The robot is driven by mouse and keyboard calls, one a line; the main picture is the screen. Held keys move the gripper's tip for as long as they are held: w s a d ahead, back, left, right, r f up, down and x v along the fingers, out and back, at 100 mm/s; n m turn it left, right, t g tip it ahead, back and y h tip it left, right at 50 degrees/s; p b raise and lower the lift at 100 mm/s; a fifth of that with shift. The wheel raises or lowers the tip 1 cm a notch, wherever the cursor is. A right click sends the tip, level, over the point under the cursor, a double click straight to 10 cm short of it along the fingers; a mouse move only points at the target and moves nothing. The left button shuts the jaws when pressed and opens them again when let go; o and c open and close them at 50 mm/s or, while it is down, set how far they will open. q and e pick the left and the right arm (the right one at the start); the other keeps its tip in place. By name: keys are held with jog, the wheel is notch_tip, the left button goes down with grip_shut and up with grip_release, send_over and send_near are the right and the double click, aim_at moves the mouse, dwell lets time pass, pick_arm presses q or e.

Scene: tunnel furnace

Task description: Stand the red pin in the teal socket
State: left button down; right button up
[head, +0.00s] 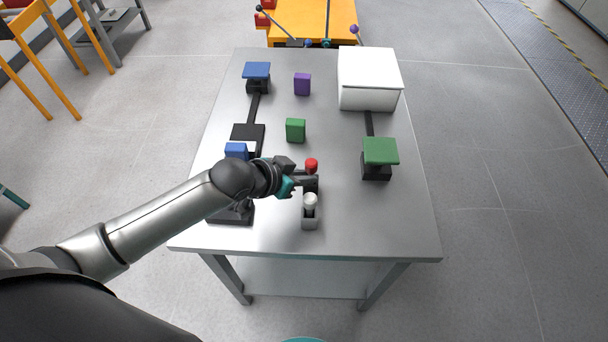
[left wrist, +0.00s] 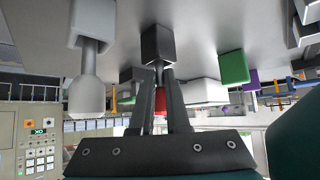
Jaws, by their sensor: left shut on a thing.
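The red pin (head: 311,163) shows its red head beside my left gripper (head: 304,181). The wrist view is upside down; there the red head (left wrist: 160,101) shows between the fingers of my left gripper (left wrist: 158,90), which is shut on the pin. A dark grey socket block (head: 311,184) is at the pin's lower end, also in the wrist view (left wrist: 157,45); I cannot tell whether the pin is seated in it. I cannot make out a teal socket; the teal patch by the wrist looks like part of my gripper. My right gripper is not in view.
A white pin (head: 310,201) stands in a light grey socket (head: 309,222) close in front. A green block (head: 295,130), a purple block (head: 302,84) and a white box (head: 368,78) are farther back. A green-topped stand (head: 380,155) is at right. The table's (head: 405,225) front right is clear.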

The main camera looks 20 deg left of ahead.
pick_arm(q)
jog(key=c, duration=0.9)
grip_release()
jog(key=shift+f, duration=0.1)
jog(key=shift+r, duration=0.2)
jog(key=shift+p+v, duration=2)
jog(key=shift+v, duration=3.95)
